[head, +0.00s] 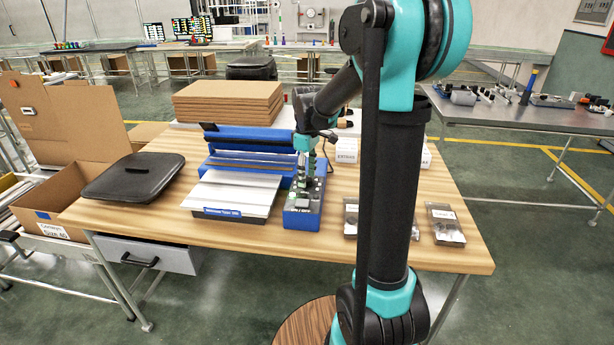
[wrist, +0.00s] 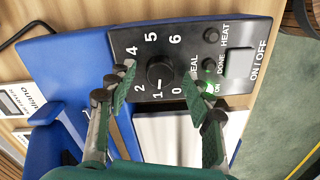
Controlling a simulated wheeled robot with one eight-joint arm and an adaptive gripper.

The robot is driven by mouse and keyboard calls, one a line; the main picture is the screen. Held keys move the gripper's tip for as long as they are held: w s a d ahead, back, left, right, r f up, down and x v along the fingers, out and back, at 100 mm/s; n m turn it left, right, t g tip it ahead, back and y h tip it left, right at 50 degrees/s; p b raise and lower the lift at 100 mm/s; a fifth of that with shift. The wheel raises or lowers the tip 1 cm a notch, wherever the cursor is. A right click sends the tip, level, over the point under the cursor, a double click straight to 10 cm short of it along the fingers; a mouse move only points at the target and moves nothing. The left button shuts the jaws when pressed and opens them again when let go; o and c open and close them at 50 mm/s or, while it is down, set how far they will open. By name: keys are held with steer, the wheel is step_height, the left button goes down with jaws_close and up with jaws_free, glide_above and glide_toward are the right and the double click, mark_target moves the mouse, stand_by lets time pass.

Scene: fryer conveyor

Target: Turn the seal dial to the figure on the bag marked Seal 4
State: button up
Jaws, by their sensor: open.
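The seal dial (wrist: 160,72) is a black knob on the black panel of the blue sealer (wrist: 75,62), with figures around it. A white mark at its lower edge appears to point at 1. The 3 is not visible near my left finger. My gripper (wrist: 162,90) is open, with one finger on each side of the dial and a gap to it. In the head view my gripper (head: 308,178) is low over the sealer's blue control box (head: 302,218). Clear labelled bags (head: 446,224) lie at the table's right; their print is too small to read.
The panel has an ON/OFF switch (wrist: 240,63) and a green lit lamp (wrist: 207,86). White boxes (head: 347,150) stand behind the control box. An open carton (head: 70,190) is at left.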

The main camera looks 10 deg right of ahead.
steer(key=shift+f, duration=0.25)
steer(key=c, duration=1.1)
steer(key=shift+c, duration=0.2)
